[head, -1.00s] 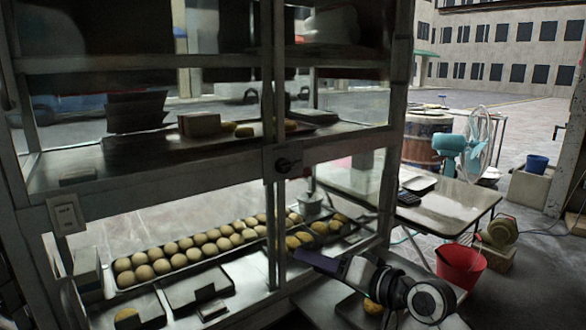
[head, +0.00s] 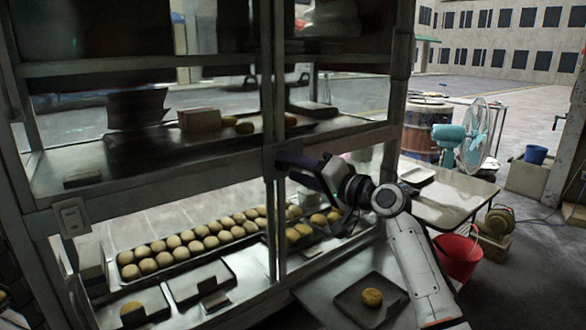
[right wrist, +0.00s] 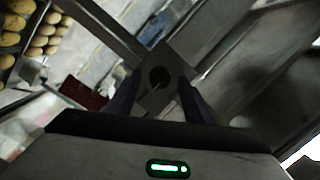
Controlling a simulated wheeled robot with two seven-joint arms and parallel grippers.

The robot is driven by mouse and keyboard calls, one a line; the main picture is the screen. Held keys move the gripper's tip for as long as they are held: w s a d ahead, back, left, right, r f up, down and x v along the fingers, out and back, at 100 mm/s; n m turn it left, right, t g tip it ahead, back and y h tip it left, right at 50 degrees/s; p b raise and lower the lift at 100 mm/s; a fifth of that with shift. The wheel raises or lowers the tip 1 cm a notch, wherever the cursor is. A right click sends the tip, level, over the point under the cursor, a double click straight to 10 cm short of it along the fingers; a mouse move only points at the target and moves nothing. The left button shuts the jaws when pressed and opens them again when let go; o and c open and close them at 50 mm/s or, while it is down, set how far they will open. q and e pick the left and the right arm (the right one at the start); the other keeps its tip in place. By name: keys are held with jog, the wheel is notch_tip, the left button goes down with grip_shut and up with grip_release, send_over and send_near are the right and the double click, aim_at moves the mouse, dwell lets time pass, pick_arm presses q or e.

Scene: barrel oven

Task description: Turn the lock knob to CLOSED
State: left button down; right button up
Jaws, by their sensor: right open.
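The lock knob (right wrist: 159,77) is a dark round piece on a grey plate (right wrist: 165,98) in the right wrist view. My right gripper (right wrist: 156,92) is open and empty, with one dark finger to each side of the knob in that view. I cannot tell whether the fingers touch it. In the head view, my right gripper (head: 284,160) is at the middle post of the glass cabinet (head: 150,168) and hides the knob. No CLOSED marking is readable. My left gripper is not in view.
Trays of round buns (head: 190,243) lie in the cabinet's lower part. A tray with one bun (head: 372,297) lies on the metal table below my right arm. A side table (head: 455,200), blue fan (head: 472,135) and red bucket (head: 458,255) stand to the right.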

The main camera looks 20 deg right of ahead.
jog(key=shift+w+a, duration=0.15)
jog(key=shift+w, duration=0.1)
jog(key=c, duration=1)
jog(key=shift+c, duration=0.2)
